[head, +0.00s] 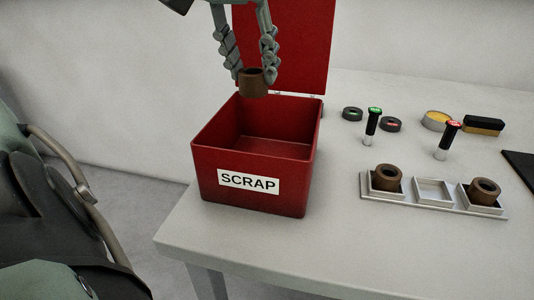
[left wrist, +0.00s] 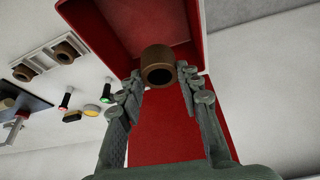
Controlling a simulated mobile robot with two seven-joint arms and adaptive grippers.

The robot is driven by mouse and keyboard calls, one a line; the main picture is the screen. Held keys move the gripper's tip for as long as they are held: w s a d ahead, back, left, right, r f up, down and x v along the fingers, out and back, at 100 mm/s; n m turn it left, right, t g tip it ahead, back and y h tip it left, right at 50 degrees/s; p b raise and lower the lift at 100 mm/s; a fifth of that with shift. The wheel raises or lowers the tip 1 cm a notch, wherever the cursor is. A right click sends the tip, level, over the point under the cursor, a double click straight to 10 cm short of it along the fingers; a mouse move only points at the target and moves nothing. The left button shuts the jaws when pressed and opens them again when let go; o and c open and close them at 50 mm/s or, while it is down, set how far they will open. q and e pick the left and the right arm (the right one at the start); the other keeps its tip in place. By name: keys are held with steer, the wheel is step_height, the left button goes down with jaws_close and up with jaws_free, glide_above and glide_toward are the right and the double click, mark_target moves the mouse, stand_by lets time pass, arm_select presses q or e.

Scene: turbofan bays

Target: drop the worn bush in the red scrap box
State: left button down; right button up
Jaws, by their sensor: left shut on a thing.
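A brown bush (head: 253,83) is held between the fingertips of my left gripper (head: 250,72), above the red scrap box (head: 210,187). The box stands at the table's front left corner with its lid up and a white SCRAP label on its front. The part of its inside that shows is empty. In the left wrist view the bush (left wrist: 158,66) sits between the fingertips of the left gripper (left wrist: 160,86), its round hole facing the camera, with the red box (left wrist: 110,40) beyond it. I cannot tell from its look whether this bush is worn. My right gripper is not in view.
A tray (head: 433,204) to the right holds two brown bushes (head: 386,177) (head: 485,191) in its outer compartments; the middle one is empty.

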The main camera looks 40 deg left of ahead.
arm_select(q)
steer(key=c, duration=1)
jaws_free()
steer(key=shift+o, duration=0.2)
steer(key=v, duration=1.2)
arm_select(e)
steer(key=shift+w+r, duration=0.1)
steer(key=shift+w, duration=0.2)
